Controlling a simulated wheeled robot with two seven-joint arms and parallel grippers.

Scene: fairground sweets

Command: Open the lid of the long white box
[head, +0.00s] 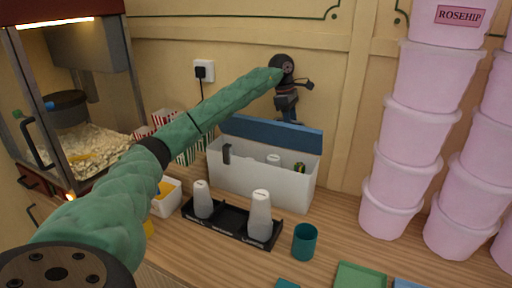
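The long white box (250,186) stands on the wooden counter against the back wall. Its blue lid (270,134) is raised along the back edge, and the inside shows. A black item, a white top and a yellow-and-black item show inside. My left arm, in a green sleeve, reaches across from the lower left. My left gripper (289,114) is dark and points down at the lid's top edge, right of its middle. I cannot tell whether it touches the lid or how its fingers stand. My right gripper is not in view.
A black tray (231,225) with two white bottles stands in front of the box, beside a teal cup (305,242). Stacked pink tubs (407,132) stand at right. A popcorn machine (80,110) and striped cartons (165,117) are at left. A green item (359,275) lies at the front.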

